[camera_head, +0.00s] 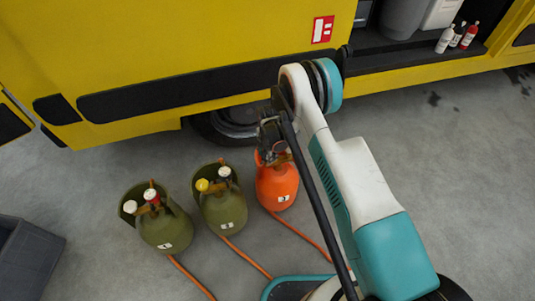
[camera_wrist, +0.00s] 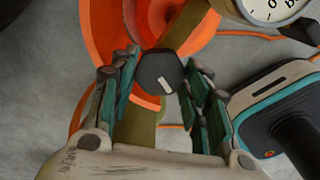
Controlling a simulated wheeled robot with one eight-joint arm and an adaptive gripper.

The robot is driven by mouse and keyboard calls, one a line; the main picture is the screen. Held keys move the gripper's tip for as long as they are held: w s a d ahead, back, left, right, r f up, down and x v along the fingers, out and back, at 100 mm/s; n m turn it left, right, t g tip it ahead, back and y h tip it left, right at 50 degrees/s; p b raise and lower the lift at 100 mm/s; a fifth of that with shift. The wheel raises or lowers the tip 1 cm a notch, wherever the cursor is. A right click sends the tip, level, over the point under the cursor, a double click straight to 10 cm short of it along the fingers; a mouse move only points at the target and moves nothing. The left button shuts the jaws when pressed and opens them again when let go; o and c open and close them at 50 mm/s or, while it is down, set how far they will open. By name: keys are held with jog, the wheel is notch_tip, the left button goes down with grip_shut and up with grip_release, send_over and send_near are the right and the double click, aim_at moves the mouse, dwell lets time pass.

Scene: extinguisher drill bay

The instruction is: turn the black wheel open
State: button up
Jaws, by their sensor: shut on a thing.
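The black wheel (camera_wrist: 160,70) is a dark many-sided knob with a short white mark, on an olive-brown valve bar (camera_wrist: 188,25) above an orange cylinder (camera_wrist: 105,30). My gripper (camera_wrist: 163,60) is shut on it, with one jointed finger on each side. In the head view my gripper (camera_head: 272,138) is over the top of the orange cylinder (camera_head: 277,186), the rightmost of three. There, my gripper and arm hide the wheel.
A round gauge (camera_wrist: 270,8) sits close at the upper right. Two olive cylinders (camera_head: 166,230) (camera_head: 224,209) stand to the left, with orange hoses (camera_head: 245,257) along the floor. A yellow vehicle (camera_head: 180,50) stands behind. A dark grey bin (camera_head: 28,258) is at far left.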

jog(key=shift+n, duration=1)
jog(key=o, duration=1.1)
notch_tip(320, 180, up, 12)
